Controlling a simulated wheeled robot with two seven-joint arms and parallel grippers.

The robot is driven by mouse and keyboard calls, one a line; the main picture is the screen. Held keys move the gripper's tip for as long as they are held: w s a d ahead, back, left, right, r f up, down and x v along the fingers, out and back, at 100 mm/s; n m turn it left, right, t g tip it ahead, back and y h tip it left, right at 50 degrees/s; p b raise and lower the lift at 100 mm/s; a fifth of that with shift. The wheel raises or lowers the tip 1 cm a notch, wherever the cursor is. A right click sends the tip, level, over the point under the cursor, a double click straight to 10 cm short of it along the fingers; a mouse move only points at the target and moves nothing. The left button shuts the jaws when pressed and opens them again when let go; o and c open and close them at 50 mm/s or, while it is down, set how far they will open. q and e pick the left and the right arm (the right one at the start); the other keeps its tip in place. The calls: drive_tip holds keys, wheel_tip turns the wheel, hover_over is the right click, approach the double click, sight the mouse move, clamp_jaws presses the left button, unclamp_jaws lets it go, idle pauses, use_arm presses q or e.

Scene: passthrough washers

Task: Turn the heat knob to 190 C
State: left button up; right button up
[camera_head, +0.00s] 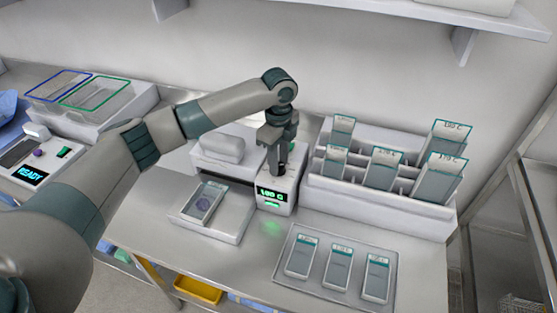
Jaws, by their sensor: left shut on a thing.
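The heat sealer (215,176) is a white unit at the middle of the counter, with a small control box at its right end. The green display (271,195) on the box's front seems to read 180 C, but the digits are small. My left gripper (279,165) points down over the top of the control box and is shut on the dark heat knob (282,168). The gripper hides most of the knob, so its pointer does not show. My right gripper is not in view.
A grey tray (333,288) with several labelled pouches lies at front right. A white rack (400,208) of labelled pouches stands behind it. A flat tray with a pouch (207,203) sits before the sealer. A device reading READY (31,174) stands at left. A shelf (420,12) hangs above.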

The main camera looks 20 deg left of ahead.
use_arm(q)
drive_tip(key=o, duration=1)
drive_tip(key=shift+r, duration=0.1)
drive_tip(key=shift+r+b, duration=0.45)
drive_tip(key=shift+r, duration=0.35)
drive_tip(key=shift+r+b, duration=2.3)
drive_tip(key=shift+r, duration=5.55)
